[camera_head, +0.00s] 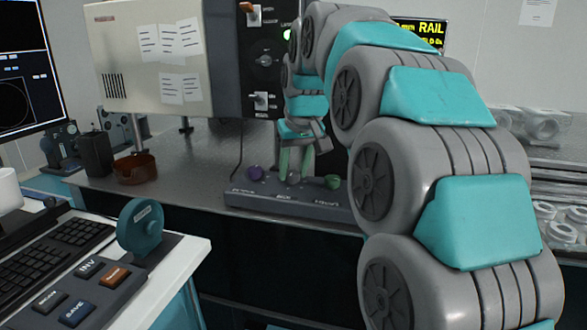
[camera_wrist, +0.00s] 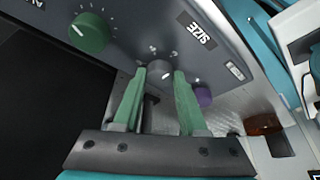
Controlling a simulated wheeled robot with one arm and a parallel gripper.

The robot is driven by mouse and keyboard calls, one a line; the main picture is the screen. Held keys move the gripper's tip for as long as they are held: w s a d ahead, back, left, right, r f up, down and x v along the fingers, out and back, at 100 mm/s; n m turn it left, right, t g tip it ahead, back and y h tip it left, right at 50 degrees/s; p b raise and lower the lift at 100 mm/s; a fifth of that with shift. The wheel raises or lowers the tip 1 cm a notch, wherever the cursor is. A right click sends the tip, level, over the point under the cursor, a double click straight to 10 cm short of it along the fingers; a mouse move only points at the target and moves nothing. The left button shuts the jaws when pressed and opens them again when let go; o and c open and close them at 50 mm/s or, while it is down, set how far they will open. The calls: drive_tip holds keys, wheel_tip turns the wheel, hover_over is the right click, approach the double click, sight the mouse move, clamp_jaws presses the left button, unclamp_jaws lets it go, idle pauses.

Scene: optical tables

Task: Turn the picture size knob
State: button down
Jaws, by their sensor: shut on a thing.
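The control box (camera_head: 285,203) lies on the far bench with a row of knobs. The grey middle knob (camera_wrist: 161,72) is by the SIZE label (camera_wrist: 197,30) in the wrist view, with a white pointer line and small marks around it. My gripper (camera_head: 293,176) reaches down onto the box; its green fingers (camera_wrist: 160,77) stand on both sides of the grey knob and are shut on it. In the head view the fingers hide most of this knob. A green knob (camera_wrist: 88,33) and a purple knob (camera_wrist: 204,96) stand on either side, apart from the fingers.
A cream instrument (camera_head: 150,60) and a dark panel with switches (camera_head: 262,60) stand behind the box. A brown round dish (camera_head: 136,168) is to the left. In front are a keyboard (camera_head: 50,250), a button pad (camera_head: 85,290) and a teal wheel (camera_head: 141,228).

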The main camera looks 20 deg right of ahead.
drive_tip(key=n+y, duration=0.1)
drive_tip(key=n, duration=0.2)
drive_tip(key=n+y, duration=0.1)
drive_tip(key=n, duration=0.2)
drive_tip(key=shift+w+d, duration=0.15)
drive_tip(key=shift+d, duration=0.05)
drive_tip(key=n+g+y, duration=0.1)
drive_tip(key=n, duration=0.4)
drive_tip(key=shift+d+g+y, duration=0.15)
drive_tip(key=shift+g+y, duration=0.25)
drive_tip(key=shift+n, duration=0.4)
drive_tip(key=shift+c, duration=2.2)
unclamp_jaws()
